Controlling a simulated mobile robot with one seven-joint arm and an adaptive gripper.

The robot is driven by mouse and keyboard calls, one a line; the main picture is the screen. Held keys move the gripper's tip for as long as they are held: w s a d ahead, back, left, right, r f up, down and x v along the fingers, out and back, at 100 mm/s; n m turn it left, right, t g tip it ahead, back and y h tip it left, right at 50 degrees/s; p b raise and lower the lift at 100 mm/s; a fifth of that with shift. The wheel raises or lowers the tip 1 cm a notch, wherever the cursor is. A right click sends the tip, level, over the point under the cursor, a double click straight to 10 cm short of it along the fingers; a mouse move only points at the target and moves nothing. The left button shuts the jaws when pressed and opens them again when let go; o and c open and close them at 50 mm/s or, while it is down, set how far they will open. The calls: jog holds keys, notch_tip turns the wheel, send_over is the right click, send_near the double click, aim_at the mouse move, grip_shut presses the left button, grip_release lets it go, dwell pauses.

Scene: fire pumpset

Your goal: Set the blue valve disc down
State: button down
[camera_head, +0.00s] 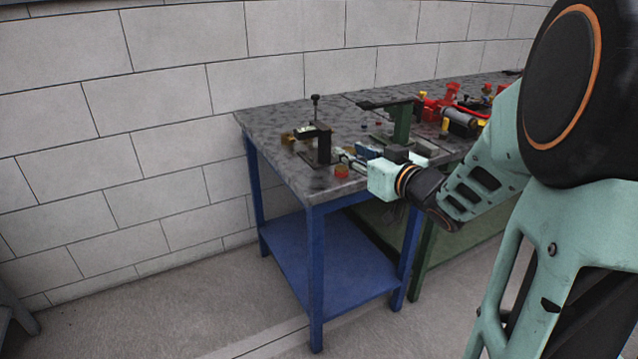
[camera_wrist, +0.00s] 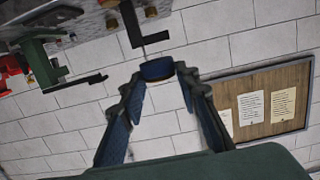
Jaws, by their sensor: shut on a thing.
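The blue valve disc (camera_wrist: 157,70) is between my fingertips in the wrist view, seen nearly edge-on as a short dark-blue round piece. My gripper (camera_wrist: 158,74) is shut on it, with one finger on each side. In the head view my gripper (camera_head: 346,157) reaches in from the right, over the near end of the grey bench top (camera_head: 275,125). The disc is too small to make out there. Whether it touches the bench cannot be told.
A black clamp-like stand (camera_head: 318,146) stands close beyond my gripper. A small red-and-yellow piece (camera_head: 342,171) lies near the bench's front edge. A green stand (camera_head: 402,122) and red pump parts (camera_head: 445,105) are farther right. The far left bench corner is clear.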

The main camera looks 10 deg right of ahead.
jog(key=shift+s+d, duration=0.1)
jog(key=shift+d, duration=0.15)
jog(key=b, duration=0.5)
send_over(323, 185)
jog(key=f, duration=0.9)
jog(key=shift+s, duration=0.35)
jog(key=shift+w+f, duration=0.2)
jog(key=shift+f, duration=0.05)
jog(key=shift+w+f+b, duration=0.15)
jog(key=shift+f+b, duration=0.5)
jog(key=shift+f, duration=1)
jog(key=shift+f, duration=0.3)
jog(key=c, duration=1.5)
grip_release()
jog(key=shift+o, duration=0.2)
